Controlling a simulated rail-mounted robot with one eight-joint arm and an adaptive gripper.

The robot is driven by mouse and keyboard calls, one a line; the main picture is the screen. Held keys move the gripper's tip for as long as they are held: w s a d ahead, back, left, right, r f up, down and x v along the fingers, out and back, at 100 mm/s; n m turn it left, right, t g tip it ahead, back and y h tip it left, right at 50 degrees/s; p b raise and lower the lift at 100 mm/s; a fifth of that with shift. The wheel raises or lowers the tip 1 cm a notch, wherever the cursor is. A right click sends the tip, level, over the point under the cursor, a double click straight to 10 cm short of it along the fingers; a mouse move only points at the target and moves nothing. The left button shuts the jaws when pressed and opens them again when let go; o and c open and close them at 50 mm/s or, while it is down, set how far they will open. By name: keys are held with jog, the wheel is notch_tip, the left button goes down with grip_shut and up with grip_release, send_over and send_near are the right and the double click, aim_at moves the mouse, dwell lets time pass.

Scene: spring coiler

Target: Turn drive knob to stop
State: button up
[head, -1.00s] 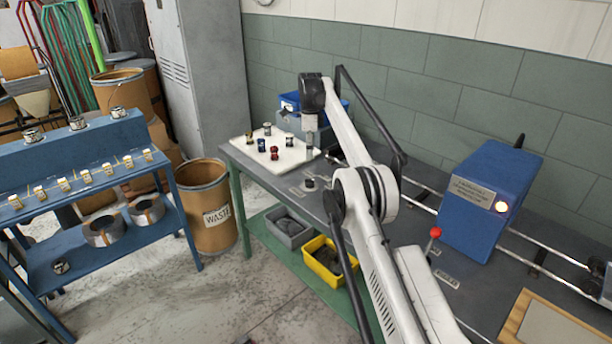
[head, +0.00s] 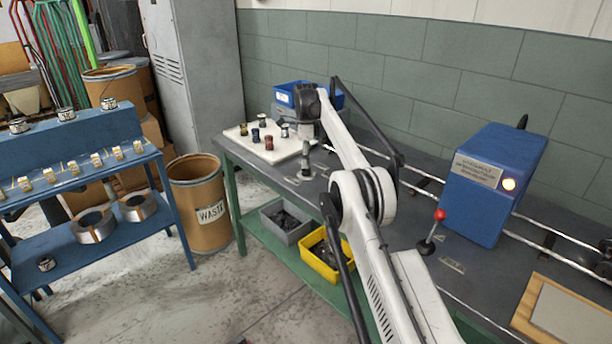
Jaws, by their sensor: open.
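A small dark knob (head: 306,174) stands on the grey bench top between small label plates, left of my arm; I take it for the drive knob. Its marking is too small to read. My gripper (head: 306,150) points down from the dark wrist at the arm's end, directly above or around the knob. It is open. Its fingertips are small and blend with the knob, so I cannot tell whether they touch it. A blue machine box (head: 494,184) with a nameplate and a lit lamp stands on the bench at right.
A lever with a red ball (head: 440,215) rises beside my arm. A white board (head: 250,145) with several small spools lies behind the knob, with blue bins (head: 288,97) at the back. Metal rails (head: 545,252) run along the bench. A waste drum (head: 198,190) stands on the floor.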

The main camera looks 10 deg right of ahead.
aim_at(306, 171)
jog(key=shift+f+b, duration=0.3)
jog(key=shift+f, duration=1.85)
jog(key=c, duration=1.2)
jog(key=shift+o, duration=0.2)
